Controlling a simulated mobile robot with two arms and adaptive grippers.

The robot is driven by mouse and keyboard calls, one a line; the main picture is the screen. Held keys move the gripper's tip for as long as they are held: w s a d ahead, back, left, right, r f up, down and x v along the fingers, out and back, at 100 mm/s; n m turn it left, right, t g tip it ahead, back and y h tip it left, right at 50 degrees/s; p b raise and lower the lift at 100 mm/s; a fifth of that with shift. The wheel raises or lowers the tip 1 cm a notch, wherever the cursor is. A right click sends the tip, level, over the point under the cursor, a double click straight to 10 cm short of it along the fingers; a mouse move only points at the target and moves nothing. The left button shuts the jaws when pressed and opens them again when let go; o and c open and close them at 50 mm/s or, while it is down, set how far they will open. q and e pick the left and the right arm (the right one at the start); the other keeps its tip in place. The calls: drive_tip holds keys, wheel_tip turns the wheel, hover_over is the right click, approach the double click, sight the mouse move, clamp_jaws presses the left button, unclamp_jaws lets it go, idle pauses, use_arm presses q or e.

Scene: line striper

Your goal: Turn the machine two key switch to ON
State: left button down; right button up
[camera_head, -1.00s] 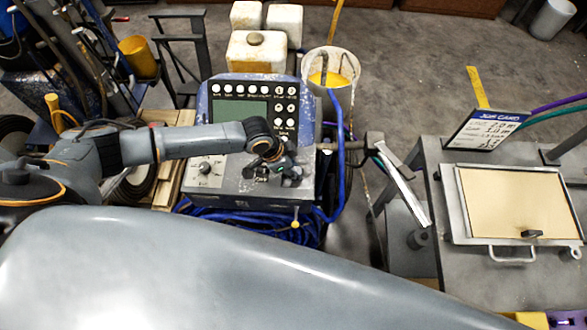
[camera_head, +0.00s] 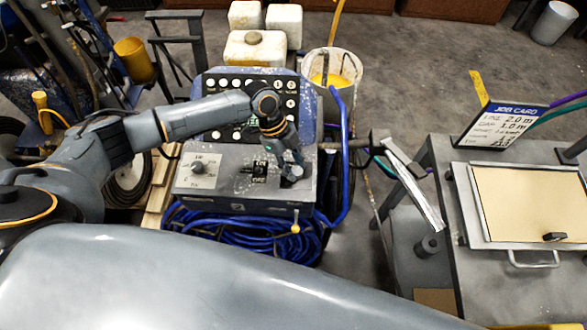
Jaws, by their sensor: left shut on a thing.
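The blue-framed machine (camera_head: 310,100) stands in the middle of the head view, with a grey control panel (camera_head: 222,190) on its front. The panel has a round knob (camera_head: 197,169) at left and a small black labelled switch (camera_head: 259,169) near its middle. My left gripper (camera_head: 292,175) points down at the right part of the panel, shut on what appears to be the key switch there. The fingers hide the key, and I cannot read its position. My right gripper is not in view.
Blue hose coils (camera_head: 245,238) lie below the panel. A handlebar (camera_head: 345,145) sticks out to the right of the machine. A metal table (camera_head: 470,240) with a tan board (camera_head: 530,205) and a job card (camera_head: 500,120) stands at right. White jugs (camera_head: 255,50) stand behind.

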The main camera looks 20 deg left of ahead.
use_arm(q)
drive_tip(key=shift+m+b, duration=0.35)
drive_tip(key=shift+m, duration=0.25)
drive_tip(key=shift+g, duration=0.3)
drive_tip(key=c, duration=1)
unclamp_jaws()
drive_tip(key=v, duration=1.2)
drive_tip(key=shift+d, duration=0.15)
